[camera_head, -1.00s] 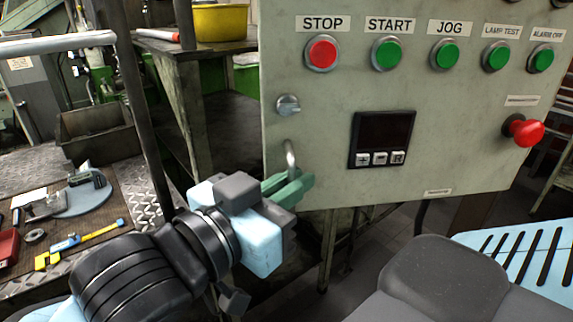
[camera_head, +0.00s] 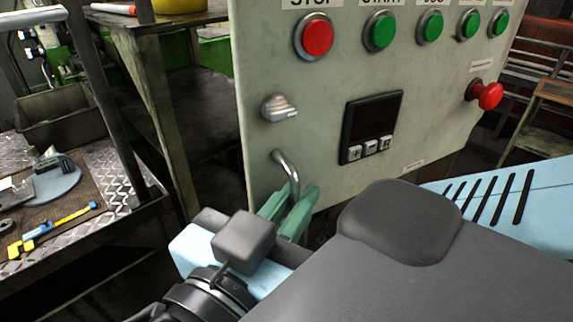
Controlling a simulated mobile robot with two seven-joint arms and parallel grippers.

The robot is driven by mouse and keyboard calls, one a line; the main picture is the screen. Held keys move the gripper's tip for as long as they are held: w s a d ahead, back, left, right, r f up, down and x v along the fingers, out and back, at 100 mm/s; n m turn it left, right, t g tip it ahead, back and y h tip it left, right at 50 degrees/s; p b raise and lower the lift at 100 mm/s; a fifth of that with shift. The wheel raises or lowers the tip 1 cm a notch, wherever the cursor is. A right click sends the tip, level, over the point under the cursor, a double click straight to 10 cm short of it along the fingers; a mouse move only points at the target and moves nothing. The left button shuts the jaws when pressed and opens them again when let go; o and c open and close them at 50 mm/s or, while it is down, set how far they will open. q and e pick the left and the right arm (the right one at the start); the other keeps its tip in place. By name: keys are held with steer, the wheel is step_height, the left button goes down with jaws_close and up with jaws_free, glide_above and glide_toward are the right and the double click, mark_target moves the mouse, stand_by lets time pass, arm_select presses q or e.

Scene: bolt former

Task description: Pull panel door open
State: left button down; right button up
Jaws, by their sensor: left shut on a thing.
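The panel door (camera_head: 330,60) is a pale grey-green metal sheet with buttons, standing at the middle and upper right of the head view. Its left side looks nearer to me than its right side. A bent metal handle (camera_head: 289,168) sticks out near its lower left corner. My left gripper (camera_head: 287,206) has its green fingers shut around the lower part of this handle. The fingers hide the handle's lower end. I cannot see any gap behind the door. My right gripper is out of view.
A red stop button (camera_head: 314,37), green buttons (camera_head: 379,33), a silver knob (camera_head: 279,108) and a protruding red knob (camera_head: 485,95) are on the panel. A workbench with tools (camera_head: 50,226) stands at the left. A wooden-topped stand (camera_head: 555,92) is at the far right.

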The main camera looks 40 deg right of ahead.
arm_select(q)
steer(key=c, duration=1.7)
jaws_free()
steer(key=shift+d, duration=0.15)
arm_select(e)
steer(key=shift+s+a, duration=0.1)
